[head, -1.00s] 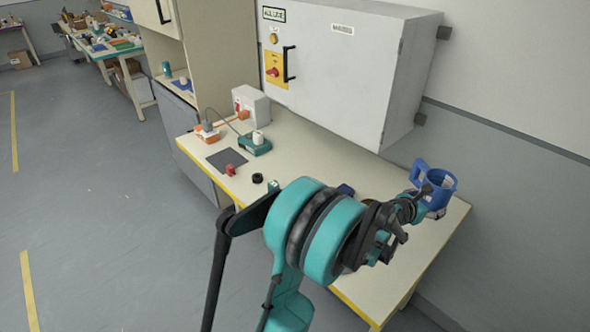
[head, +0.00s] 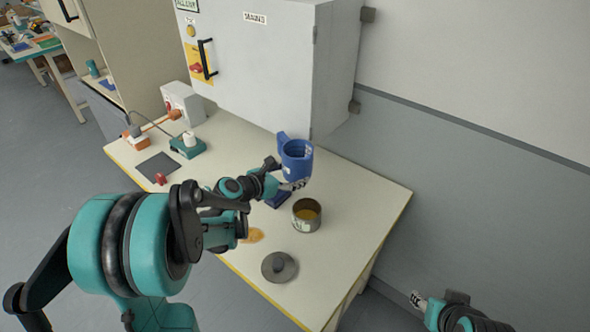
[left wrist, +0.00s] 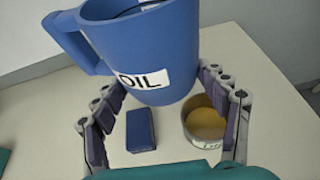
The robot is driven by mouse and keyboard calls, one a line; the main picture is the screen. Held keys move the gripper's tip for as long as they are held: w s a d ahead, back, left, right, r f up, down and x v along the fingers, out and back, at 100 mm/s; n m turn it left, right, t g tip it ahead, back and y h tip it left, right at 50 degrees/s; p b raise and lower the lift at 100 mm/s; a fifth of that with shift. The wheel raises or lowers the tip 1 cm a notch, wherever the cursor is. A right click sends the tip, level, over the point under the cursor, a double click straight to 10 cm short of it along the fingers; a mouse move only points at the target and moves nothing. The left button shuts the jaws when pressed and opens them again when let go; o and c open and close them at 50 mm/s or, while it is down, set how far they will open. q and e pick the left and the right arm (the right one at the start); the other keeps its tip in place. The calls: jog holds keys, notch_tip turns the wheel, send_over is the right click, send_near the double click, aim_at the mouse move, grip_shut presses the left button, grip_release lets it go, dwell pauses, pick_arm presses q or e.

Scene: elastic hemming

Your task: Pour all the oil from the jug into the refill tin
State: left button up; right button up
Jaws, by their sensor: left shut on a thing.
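The blue jug (head: 297,165) is in my left gripper (head: 290,184), above the back of the bench and roughly upright. In the left wrist view the jug (left wrist: 140,45) has an OIL label and its handle to the left, with the fingers on both sides of it. The open tin (head: 304,224) stands on the bench just in front of and below the jug. The tin (left wrist: 203,141) looks golden-brown inside; I cannot tell how full it is. The jug's contents are hidden. My right gripper (head: 418,299) shows partly at the lower right, its jaws unclear.
A dark blue block (left wrist: 140,130) lies left of the tin. A grey round lid (head: 279,267) lies near the bench's front edge, and an orange-brown patch (head: 255,235) is beside it. A grey wall cabinet (head: 270,60) hangs behind. The bench's right end is clear.

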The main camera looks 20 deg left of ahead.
pick_arm(q)
jog(key=shift+s, duration=0.1)
jog(key=shift+f+b, duration=0.35)
jog(key=shift+b, duration=0.1)
jog(key=shift+w+a+f+m+t+y+b, duration=0.25)
jog(key=shift+w+a+f+m+t+b, duration=0.3)
jog(key=shift+f+m, duration=0.7)
jog(key=shift+w+a+f+m+t+y+b, duration=0.2)
jog(key=shift+w+a+f+m+t+b, duration=0.45)
jog(key=shift+f, duration=1.05)
jog(key=shift+w+a+f+m+t+y+b, duration=0.2)
jog(key=shift+a+f+m+t+b, duration=0.3)
jog(key=shift+f+m+t, duration=0.75)
jog(key=shift+s+d+r+m+t+h, duration=0.1)
jog(key=shift+r+m+t+h, duration=0.45)
jog(key=shift+r+m, duration=1.1)
jog(key=shift+r+m+t+h, duration=0.2)
jog(key=shift+r+m+t, duration=0.5)
jog(key=shift+r+m, duration=0.95)
jog(key=shift+s+d+r+m+t+h, duration=0.25)
jog(key=shift+r+m+h, duration=0.15)
jog(key=shift+m, duration=0.7)
jog(key=shift+s+d+r+m+t+h, duration=0.15)
jog(key=shift+d+r+m+h, duration=0.2)
jog(key=shift+m, duration=0.7)
jog(key=shift+a, duration=0.1)
